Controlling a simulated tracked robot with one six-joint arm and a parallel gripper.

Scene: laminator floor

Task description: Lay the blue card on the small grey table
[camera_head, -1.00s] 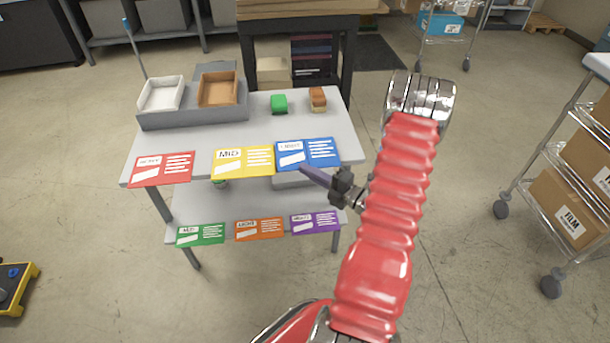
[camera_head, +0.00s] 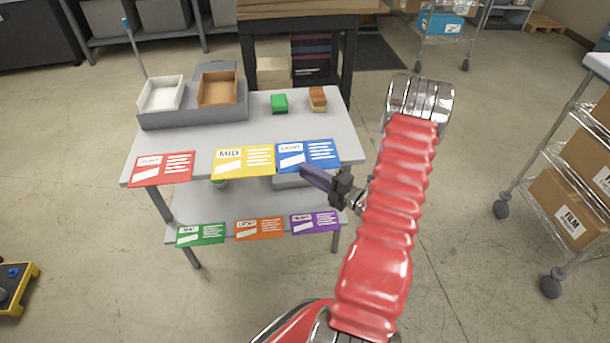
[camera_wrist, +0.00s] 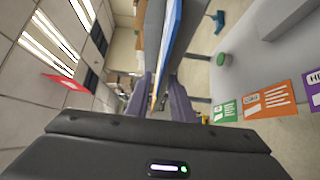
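A blue card (camera_head: 308,155) with white print is at the right end of the front edge of a grey two-level table (camera_head: 200,138). My gripper (camera_head: 316,177) is just in front of and below this card. In the wrist view, my gripper (camera_wrist: 162,98) has its two purple-grey fingers spread apart. A blue strip (camera_wrist: 174,28), apparently the card seen nearly edge-on, lies ahead near the gap between them. I cannot tell whether a finger touches it. Nothing is seen clamped.
Red (camera_head: 162,168) and yellow (camera_head: 243,161) cards line the same edge. Green, orange and purple (camera_head: 315,222) cards line the lower shelf (camera_head: 245,205). A grey tray holder (camera_head: 195,115), green block (camera_head: 279,103) and brown block (camera_head: 317,99) stand on top. A wire cart (camera_head: 560,200) stands right.

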